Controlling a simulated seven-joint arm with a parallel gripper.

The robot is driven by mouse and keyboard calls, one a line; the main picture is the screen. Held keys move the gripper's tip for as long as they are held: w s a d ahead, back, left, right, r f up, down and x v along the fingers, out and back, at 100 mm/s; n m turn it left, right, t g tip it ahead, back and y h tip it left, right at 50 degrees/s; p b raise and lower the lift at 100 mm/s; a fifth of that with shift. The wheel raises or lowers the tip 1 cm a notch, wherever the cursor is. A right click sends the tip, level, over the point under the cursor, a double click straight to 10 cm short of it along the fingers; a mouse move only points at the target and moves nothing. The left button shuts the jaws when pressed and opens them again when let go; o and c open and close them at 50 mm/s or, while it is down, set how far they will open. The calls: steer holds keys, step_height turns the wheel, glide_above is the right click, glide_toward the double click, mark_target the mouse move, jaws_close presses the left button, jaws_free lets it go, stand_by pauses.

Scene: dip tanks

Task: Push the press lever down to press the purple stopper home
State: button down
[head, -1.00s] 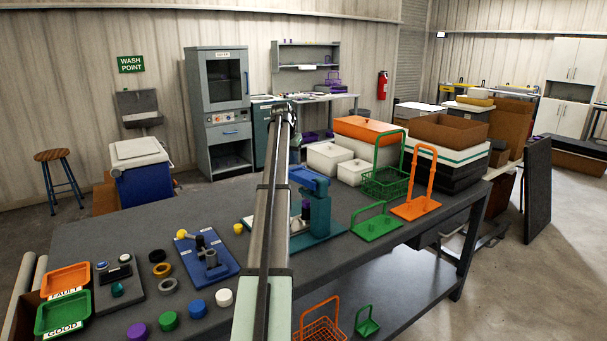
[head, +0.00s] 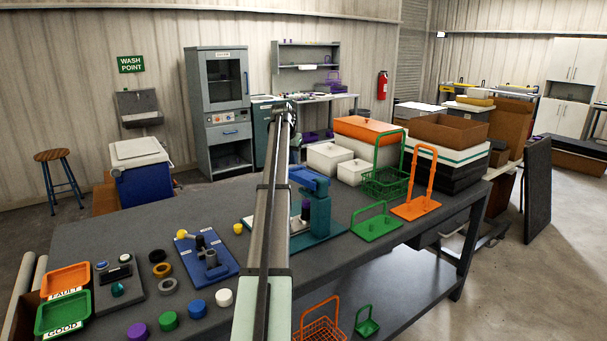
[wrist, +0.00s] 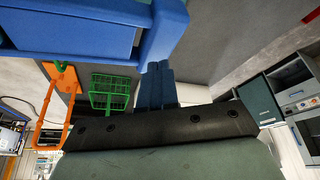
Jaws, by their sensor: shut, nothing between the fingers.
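The press stands on the bench in the head view, with a teal base and column (head: 321,217) and a blue lever (head: 309,180) at its top. The purple stopper (head: 305,208) shows below the lever, beside the column, partly hidden by my arm. In the wrist view a large blue part of the press (wrist: 90,38) fills the upper left. My gripper (wrist: 158,70) is shut and empty, its fingertips at the lower right edge of that blue part. I cannot tell whether they touch. My gripper is hidden in the head view.
A green carrier (head: 377,224) and an orange carrier (head: 415,207) stand right of the press. A blue fixture board (head: 207,262) and several coloured caps lie to the left. A green basket (head: 386,182) and white boxes are behind. Bare bench lies at the back left.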

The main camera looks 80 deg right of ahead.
mark_target(293, 169)
steer(key=shift+f, duration=0.4)
steer(key=shift+f, duration=1.6)
steer(key=shift+s+a+f, duration=0.1)
steer(key=shift+f, duration=0.6)
steer(key=shift+r, duration=0.15)
stand_by(0.5)
step_height(293, 169, up, 13)
stand_by(1.6)
stand_by(0.5)
